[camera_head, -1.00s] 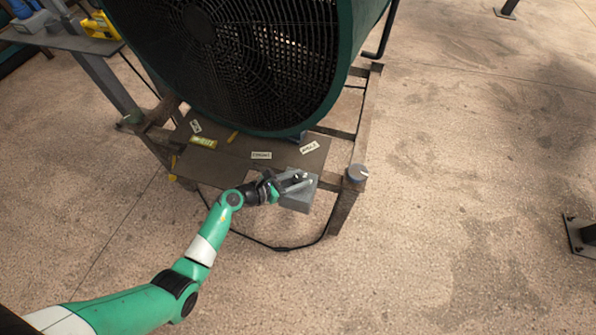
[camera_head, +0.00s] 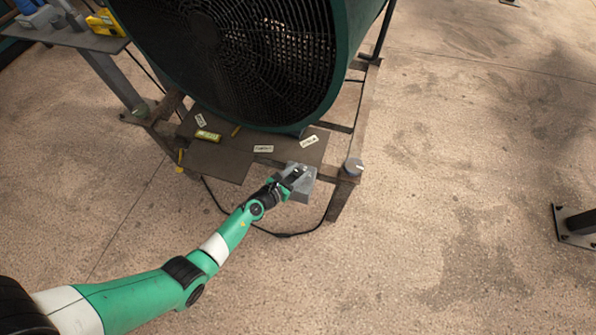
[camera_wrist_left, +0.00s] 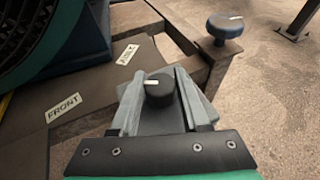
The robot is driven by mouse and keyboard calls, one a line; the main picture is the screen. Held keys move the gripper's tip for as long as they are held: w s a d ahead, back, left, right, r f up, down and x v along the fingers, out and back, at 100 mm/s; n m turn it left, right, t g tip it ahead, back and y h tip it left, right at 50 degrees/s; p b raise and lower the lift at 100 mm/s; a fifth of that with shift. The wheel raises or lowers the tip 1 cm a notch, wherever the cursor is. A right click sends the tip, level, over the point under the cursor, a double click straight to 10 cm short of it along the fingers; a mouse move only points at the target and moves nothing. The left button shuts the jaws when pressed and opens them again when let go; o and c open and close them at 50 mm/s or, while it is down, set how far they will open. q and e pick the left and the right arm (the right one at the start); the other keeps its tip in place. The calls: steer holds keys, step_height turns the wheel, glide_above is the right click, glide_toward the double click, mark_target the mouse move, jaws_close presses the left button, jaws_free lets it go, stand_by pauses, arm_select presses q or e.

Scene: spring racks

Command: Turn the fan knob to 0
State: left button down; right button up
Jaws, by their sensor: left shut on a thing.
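The fan knob (camera_wrist_left: 160,90) is a small dark round knob with a white mark. It stands on a grey box (camera_head: 303,194) at the front edge of the fan's stand. My left gripper (camera_head: 296,176) is over that box. In the left wrist view its two grey fingers lie on either side of the knob and are shut on it. The white mark shows on the left part of the knob's top there. The knob is too small to make out in the head view. No numbers are readable around it. My right gripper is not in view.
The big green fan (camera_head: 240,60) stands behind the box. A second, blue-grey knob (camera_head: 353,167) sits at the stand's right corner, also in the left wrist view (camera_wrist_left: 225,24). White labels lie on the stand's plate (camera_head: 230,160).

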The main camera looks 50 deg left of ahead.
arm_select(q)
steer(key=shift+c, duration=1.9)
jaws_free()
steer(key=shift+s+r+p, duration=0.2)
steer(key=shift+s+p, duration=0.1)
steer(key=shift+p, duration=0.05)
steer(key=p+v, duration=0.4)
steer(key=v, duration=0.7)
steer(key=shift+f, duration=0.1)
